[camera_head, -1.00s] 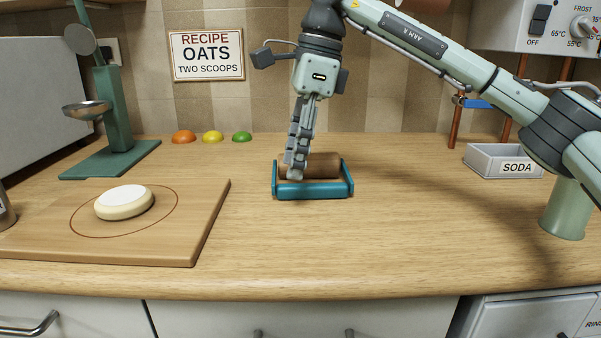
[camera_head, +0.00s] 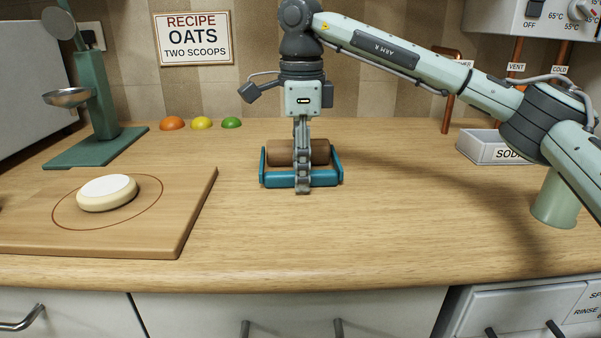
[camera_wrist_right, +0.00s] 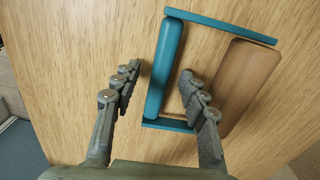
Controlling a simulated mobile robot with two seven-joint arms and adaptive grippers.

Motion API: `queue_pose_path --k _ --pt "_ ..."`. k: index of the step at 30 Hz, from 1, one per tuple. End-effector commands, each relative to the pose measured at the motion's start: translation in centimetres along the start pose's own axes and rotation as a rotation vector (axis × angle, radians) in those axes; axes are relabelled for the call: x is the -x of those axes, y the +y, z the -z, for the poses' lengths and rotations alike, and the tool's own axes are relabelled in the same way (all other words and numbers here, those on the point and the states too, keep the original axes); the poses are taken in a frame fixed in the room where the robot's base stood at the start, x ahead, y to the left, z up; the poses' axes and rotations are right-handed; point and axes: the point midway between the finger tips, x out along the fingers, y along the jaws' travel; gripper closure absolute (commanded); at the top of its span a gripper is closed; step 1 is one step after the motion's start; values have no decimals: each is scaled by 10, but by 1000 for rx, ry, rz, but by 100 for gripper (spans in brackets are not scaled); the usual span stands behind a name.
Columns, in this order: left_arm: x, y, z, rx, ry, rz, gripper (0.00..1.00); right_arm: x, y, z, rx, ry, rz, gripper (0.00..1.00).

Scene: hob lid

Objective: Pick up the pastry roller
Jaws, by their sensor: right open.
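The pastry roller has a brown cylinder (camera_head: 282,152) in a teal frame (camera_head: 327,179). It lies on the wooden counter in the head view, and its teal bar (camera_wrist_right: 164,70) and brown cylinder (camera_wrist_right: 248,88) show in the wrist view. My right gripper (camera_head: 303,188) points down at the roller, its fingers lined up one behind the other in the head view. In the wrist view the right gripper (camera_wrist_right: 161,72) is open. The teal bar lies between its fingers, one finger outside the bar, the other over the gap beside the cylinder. Contact cannot be told. My left gripper is out of view.
A cutting board (camera_head: 180,230) with a pale round dough piece (camera_head: 107,192) is at the left. A green scale (camera_head: 100,110) and three coloured domes (camera_head: 201,123) stand behind. A soda tray (camera_head: 490,147) and green cup (camera_head: 556,200) are at the right. The counter in front is clear.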

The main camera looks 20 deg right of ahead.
Motion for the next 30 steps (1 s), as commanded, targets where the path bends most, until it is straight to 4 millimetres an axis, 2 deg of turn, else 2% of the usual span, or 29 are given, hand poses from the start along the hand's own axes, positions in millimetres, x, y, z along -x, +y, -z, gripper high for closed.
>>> queue_pose_path --k 4,12,15,25,30 --pt "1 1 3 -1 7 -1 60 0 0 0 0 0 0 57" --pt "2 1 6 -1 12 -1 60 0 0 0 0 0 0 90" --pt "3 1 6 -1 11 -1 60 0 0 0 0 0 0 100" --pt "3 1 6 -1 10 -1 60 3 0 0 0 -2 2 100" --pt "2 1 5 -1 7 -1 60 14 -1 -1 0 -3 3 100"
